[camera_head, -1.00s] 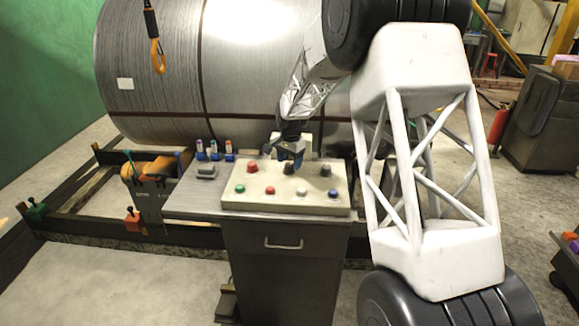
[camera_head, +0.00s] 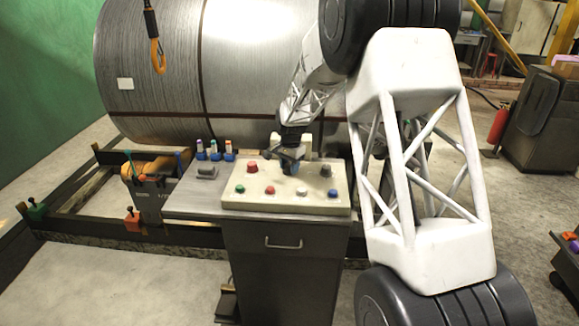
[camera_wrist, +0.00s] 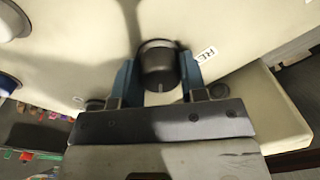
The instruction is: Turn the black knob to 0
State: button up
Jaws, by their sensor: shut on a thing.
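The black knob (camera_wrist: 160,62) is round and stands on the cream control panel (camera_head: 230,202). A pale pointer line on the knob points toward the bottom of the wrist view. My gripper (camera_wrist: 158,70) has a blue finger on each side of the knob and is shut on it. In the head view, my gripper (camera_head: 288,163) is down at the panel's upper middle and mostly hides this knob. A white label with the letters "RE" (camera_wrist: 207,56) shows to the right of the knob. No 0 mark is readable.
A second dark knob (camera_head: 326,170) stands to the right and a large red button (camera_head: 252,167) to the left. Green (camera_head: 240,189), red (camera_head: 270,190), white (camera_head: 301,192) and blue (camera_head: 334,193) buttons line the front. A large metal coil (camera_head: 160,70) lies behind.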

jog(key=shift+n, duration=0.5)
jog(key=n, duration=0.7)
jog(key=shift+a+n, duration=0.1)
jog(key=shift+n, duration=0.2)
dwell(0.4)
jog(key=o, duration=0.9)
jog(key=shift+r, duration=3.95)
